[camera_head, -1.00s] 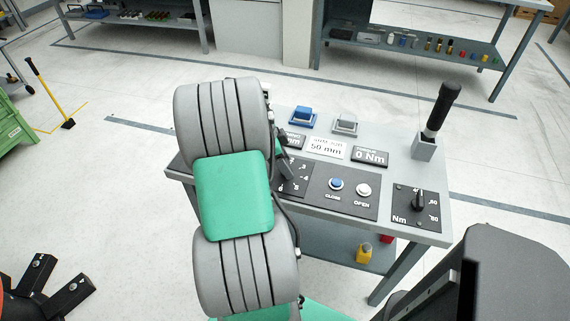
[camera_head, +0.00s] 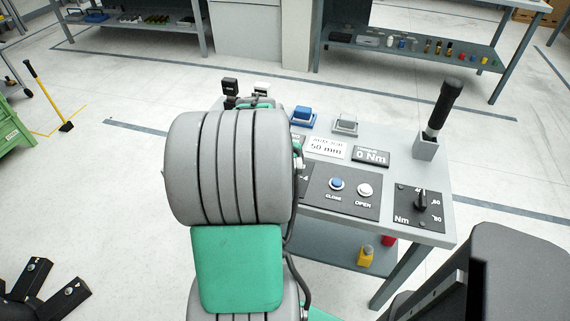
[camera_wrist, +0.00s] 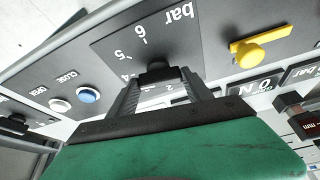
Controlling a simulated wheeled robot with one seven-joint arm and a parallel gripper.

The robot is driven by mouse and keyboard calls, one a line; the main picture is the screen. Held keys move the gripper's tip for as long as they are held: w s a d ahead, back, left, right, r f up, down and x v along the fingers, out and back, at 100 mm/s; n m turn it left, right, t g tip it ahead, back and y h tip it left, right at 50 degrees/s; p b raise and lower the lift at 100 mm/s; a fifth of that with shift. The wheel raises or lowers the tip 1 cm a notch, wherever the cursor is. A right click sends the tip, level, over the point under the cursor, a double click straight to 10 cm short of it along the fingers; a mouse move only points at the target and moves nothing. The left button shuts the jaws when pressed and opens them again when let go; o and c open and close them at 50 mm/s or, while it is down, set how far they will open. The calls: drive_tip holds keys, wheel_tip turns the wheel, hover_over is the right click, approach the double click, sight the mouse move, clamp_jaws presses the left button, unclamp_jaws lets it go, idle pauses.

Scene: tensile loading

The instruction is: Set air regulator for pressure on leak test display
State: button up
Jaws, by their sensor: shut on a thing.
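In the wrist view, my gripper (camera_wrist: 161,88) is shut on a black knob (camera_wrist: 156,70) on a dark panel (camera_wrist: 115,45). The fingers hide part of the scale, and the knob's pointer cannot be made out. A display (camera_wrist: 303,72) at the right edge shows "bar"; its number is cut off or unclear. In the head view my arm hides my gripper and the knob; only the edge of the scale panel (camera_head: 303,178) shows.
A yellow valve handle (camera_wrist: 247,53) sits beside the knob.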

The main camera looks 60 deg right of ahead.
drive_tip(key=n, duration=0.2)
drive_tip(key=n+t, duration=0.1)
drive_tip(key=n, duration=0.1)
drive_tip(key=n+t, duration=0.1)
drive_tip(key=n, duration=0.1)
drive_tip(key=shift+s+d+y, duration=0.1)
drive_tip(key=shift+s+y, duration=0.15)
drive_tip(key=shift+y, duration=0.05)
drive_tip(key=n+t+y, duration=0.1)
drive_tip(key=n, duration=0.2)
drive_tip(key=n+t+y, duration=0.1)
drive_tip(key=n, duration=0.2)
drive_tip(key=shift+d+n, duration=0.1)
drive_tip(key=shift+n, duration=0.2)
drive_tip(key=o, duration=1.4)
drive_tip(key=shift+c, duration=0.2)
drive_tip(key=v, duration=0.8)
